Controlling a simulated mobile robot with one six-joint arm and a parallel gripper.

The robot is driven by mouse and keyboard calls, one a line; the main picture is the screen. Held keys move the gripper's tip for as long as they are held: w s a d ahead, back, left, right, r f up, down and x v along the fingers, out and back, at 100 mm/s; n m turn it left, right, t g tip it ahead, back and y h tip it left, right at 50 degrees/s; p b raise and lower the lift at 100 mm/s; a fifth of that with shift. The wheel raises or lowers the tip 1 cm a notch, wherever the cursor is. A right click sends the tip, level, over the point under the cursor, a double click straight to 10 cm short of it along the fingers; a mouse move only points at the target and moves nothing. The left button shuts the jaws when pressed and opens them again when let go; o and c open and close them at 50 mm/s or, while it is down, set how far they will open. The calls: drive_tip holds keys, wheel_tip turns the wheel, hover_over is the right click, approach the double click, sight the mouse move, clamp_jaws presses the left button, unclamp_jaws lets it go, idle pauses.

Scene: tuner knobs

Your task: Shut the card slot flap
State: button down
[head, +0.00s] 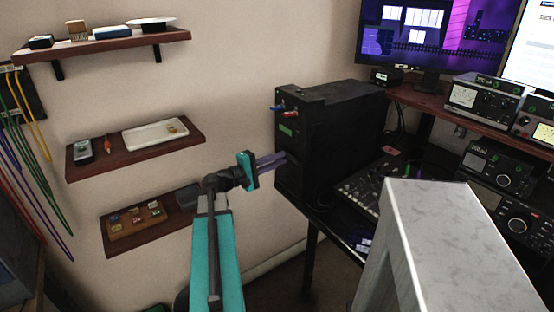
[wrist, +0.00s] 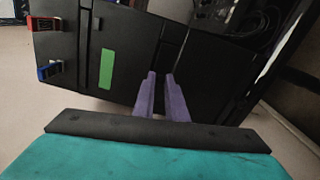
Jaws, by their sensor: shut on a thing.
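A black tower unit (head: 335,115) stands at the end of the desk; its front also fills the upper wrist view (wrist: 125,50). My gripper (head: 282,158) reaches its front face from the left, below a green label (head: 286,129). In the wrist view my two purple fingers (wrist: 161,76) are nearly parallel, with a narrow dark gap between them. They are shut on a dark part of the front, which seems to be the card slot flap. Black on black hides its outline, and I cannot tell its angle.
Red and blue switches (head: 286,108) stick out above the label. A mixer panel (head: 362,184) and several radios (head: 482,97) are to the right. A pale grey block (head: 450,240) fills the near right. Wall shelves (head: 135,145) hang at the left.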

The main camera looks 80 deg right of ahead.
drive_tip(key=p, duration=0.1)
drive_tip(key=r+t+y+p, duration=0.1)
drive_tip(key=p, duration=0.1)
drive_tip(key=t+y+p, duration=0.1)
drive_tip(key=p, duration=0.1)
drive_tip(key=shift+s+d+r, duration=0.25)
drive_tip(key=shift+s+r, duration=0.05)
drive_tip(key=shift+f, duration=0.1)
drive_tip(key=c, duration=1.8)
unclamp_jaws()
